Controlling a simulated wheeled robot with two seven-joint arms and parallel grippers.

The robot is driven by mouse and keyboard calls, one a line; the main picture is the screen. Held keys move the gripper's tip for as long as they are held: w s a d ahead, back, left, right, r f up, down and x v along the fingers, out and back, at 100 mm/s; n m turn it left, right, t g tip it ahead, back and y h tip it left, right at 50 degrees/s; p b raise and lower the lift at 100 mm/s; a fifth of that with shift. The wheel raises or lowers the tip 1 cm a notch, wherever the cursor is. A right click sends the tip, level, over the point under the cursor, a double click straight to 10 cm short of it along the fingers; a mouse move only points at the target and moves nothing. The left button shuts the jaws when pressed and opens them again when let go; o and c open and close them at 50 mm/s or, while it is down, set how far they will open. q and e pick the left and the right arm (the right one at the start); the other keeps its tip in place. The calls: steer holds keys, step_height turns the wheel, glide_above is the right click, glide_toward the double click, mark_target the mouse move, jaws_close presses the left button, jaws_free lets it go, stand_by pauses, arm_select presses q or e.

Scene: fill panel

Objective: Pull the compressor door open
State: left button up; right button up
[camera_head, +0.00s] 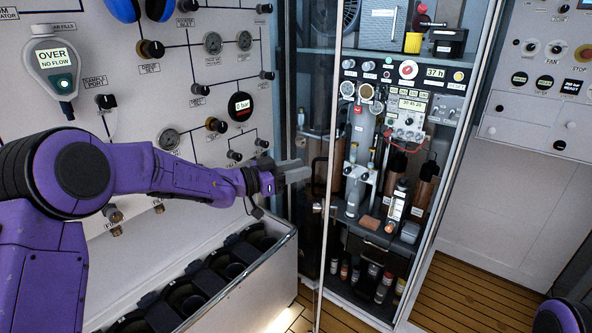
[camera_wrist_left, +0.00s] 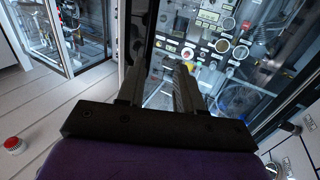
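The compressor cabinet (camera_head: 455,165) stands right of centre in the head view, with gauges, bottles and hoses on its shelves. Its glass door (camera_head: 331,120) stands at the cabinet's left side, its pale edge running down the picture. A dark curved handle (camera_head: 313,168) shows at the door. My left gripper (camera_head: 292,172) is beside the door, just left of the handle. In the left wrist view its two fingers (camera_wrist_left: 158,88) are apart before a glass pane (camera_wrist_left: 225,85). I cannot tell whether they touch the handle. My right gripper is out of the picture.
A fill panel (camera_head: 200,85) with gauges and knobs is on the left wall. Below it is a white trough (camera_head: 240,290) with dark round holders. A control panel (camera_head: 545,85) is at the right. Clear slatted floor (camera_head: 470,300) lies in front of it.

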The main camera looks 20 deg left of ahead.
arm_select(q)
steer(key=b+v, duration=0.3)
steer(key=v, duration=0.7)
steer(key=shift+s+a, duration=0.15)
